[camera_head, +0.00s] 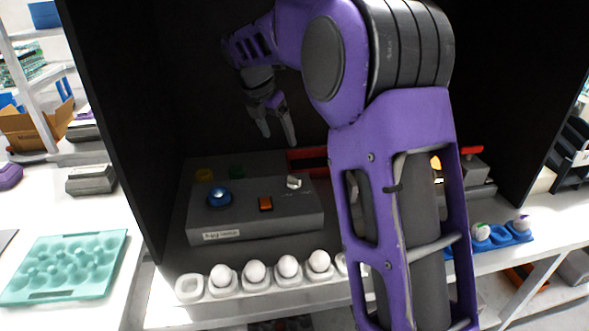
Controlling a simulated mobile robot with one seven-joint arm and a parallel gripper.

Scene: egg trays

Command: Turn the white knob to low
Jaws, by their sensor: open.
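The white knob (293,182) sits on the right part of the top of a grey control box (255,219). Small markings lie beside it, too small to read. My gripper (279,140) is open and empty. It hangs above and behind the box, fingers pointing down, a little left of the knob in the picture and apart from it. The knob is not hidden by my arm.
The box also bears a blue knob (219,196), an orange switch (265,204), and yellow (204,175) and green (236,172) buttons. A white egg tray (190,287) with several eggs stands in front. A red bar (307,155) lies behind. Dark walls enclose the sides and back.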

